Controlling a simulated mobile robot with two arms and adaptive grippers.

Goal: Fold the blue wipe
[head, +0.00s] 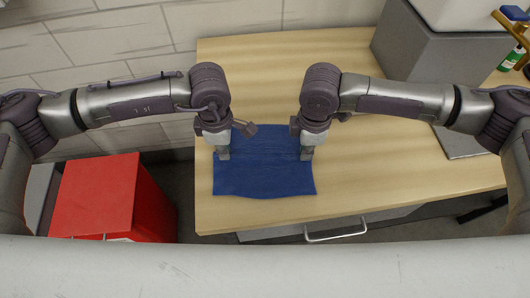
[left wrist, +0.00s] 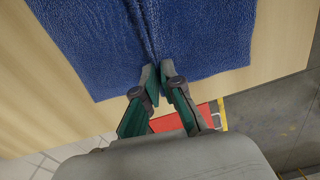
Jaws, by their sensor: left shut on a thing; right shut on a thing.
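The blue wipe (head: 262,180) lies spread on the wooden table near its front edge, with a slight crease running across it between my grippers. My left gripper (head: 223,155) is shut on the wipe at its left edge. In the left wrist view the fingertips (left wrist: 160,70) pinch the edge of the wipe (left wrist: 95,40), and a raised fold runs away from them. My right gripper (head: 307,153) is shut on the wipe at its right edge. The gripped cloth is partly hidden behind the fingers in the head view.
The wooden table (head: 400,185) is clear to the right of the wipe. A grey box (head: 420,65) stands at the back right, with a green bottle (head: 511,57) beyond it. A red bin (head: 100,195) stands on the floor at the left. A drawer handle (head: 335,236) shows below the front edge.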

